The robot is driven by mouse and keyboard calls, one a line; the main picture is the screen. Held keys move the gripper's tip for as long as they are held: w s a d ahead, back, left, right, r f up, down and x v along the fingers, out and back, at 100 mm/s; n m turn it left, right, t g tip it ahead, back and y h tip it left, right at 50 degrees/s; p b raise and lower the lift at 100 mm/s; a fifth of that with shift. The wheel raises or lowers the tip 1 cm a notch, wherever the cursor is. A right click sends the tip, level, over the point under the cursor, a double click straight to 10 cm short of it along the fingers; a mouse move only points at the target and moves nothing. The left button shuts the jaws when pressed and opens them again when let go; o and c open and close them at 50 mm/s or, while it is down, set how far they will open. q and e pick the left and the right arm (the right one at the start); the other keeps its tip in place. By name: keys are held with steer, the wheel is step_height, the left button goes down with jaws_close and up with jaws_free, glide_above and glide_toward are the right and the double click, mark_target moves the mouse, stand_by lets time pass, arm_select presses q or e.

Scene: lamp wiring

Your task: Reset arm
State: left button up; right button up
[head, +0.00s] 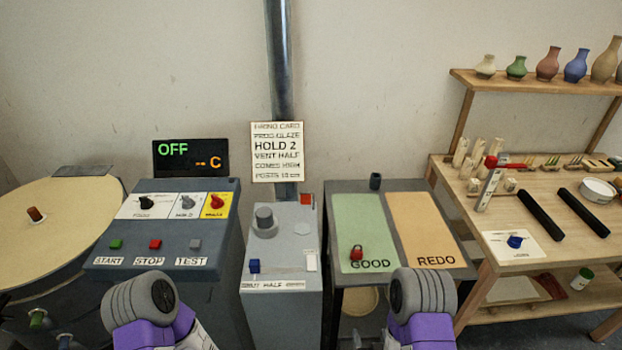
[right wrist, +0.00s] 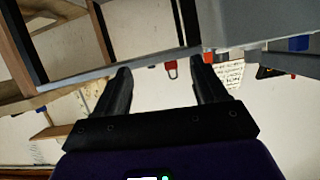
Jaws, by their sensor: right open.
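My right gripper (right wrist: 160,72) shows in the right wrist view with its two dark fingers spread apart and nothing held between them. A red padlock-like item (right wrist: 170,69) shows beyond the gap, apart from the fingers; in the head view the red item (head: 356,252) sits on the green GOOD area (head: 362,220). In the head view my right arm (head: 422,300) and left arm (head: 145,305) show at the bottom as grey rounded links with purple parts. The fingers of my left gripper are not visible.
A control panel (head: 165,222) with buttons and knobs stands left, under a display (head: 190,157) reading OFF. A grey cabinet (head: 282,262) stands in the middle. The orange REDO area (head: 425,222) lies beside GOOD. A wooden bench (head: 560,245) with tools and a vase shelf is right.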

steer(key=s+a+f+m+g+y, duration=0.1)
steer(key=s+a+f+m+g, duration=0.1)
steer(key=s+f+g, duration=0.6)
steer(key=s+a+f+g+y, duration=0.2)
steer(key=s+a+g+y, duration=0.1)
steer(key=s, duration=0.5)
steer(key=shift+a+g, duration=0.75)
steer(key=shift+g, duration=0.25)
